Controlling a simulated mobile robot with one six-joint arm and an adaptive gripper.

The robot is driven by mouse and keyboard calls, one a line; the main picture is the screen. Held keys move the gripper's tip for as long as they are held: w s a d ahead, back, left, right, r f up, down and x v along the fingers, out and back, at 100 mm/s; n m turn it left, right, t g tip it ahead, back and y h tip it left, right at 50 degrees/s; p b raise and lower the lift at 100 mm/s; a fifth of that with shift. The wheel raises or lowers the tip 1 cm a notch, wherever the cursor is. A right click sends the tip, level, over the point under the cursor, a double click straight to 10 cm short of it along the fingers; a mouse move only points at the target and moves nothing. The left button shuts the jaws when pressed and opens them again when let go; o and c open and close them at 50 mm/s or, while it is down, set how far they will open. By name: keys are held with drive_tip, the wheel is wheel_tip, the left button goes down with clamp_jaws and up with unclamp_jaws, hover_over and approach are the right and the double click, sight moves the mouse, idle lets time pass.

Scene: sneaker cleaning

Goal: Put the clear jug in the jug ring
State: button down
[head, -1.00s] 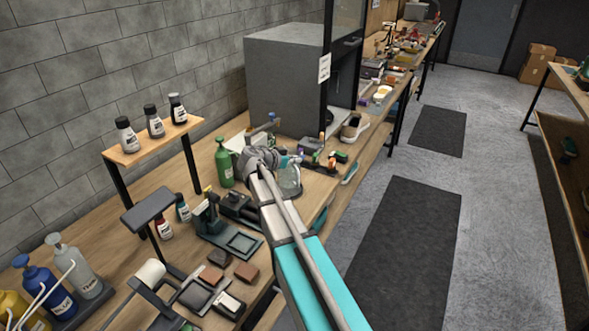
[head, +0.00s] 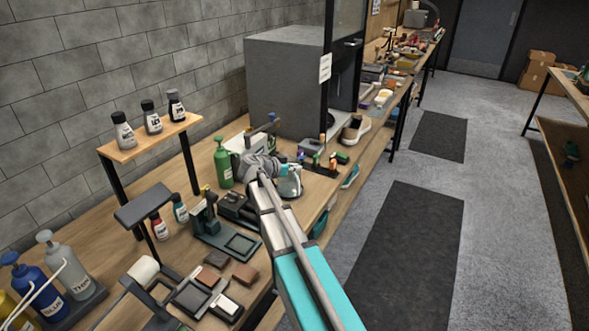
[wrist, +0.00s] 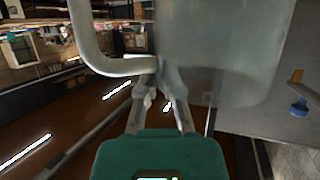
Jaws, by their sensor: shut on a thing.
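The clear jug (wrist: 215,50) fills the upper middle of the wrist view, with its pale curved handle (wrist: 85,45) on the left. My gripper (wrist: 160,88) is shut on the jug at the lower end of this handle. My gripper's fingers are largely hidden there by the wrist. I cannot pick out the jug ring with certainty in either view.
A green pump bottle (head: 223,164) stands left of my wrist. A large grey cabinet (head: 288,85) is behind. Small bottles and tools (head: 322,158) are just right of the jug. A bottle shelf (head: 150,138) rises at left. The aisle floor (head: 500,200) is free.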

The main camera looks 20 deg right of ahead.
drive_tip(key=c, duration=0.8)
unclamp_jaws()
drive_tip(key=shift+r, duration=0.1)
drive_tip(key=p+v, duration=0.5)
drive_tip(key=v, duration=0.7)
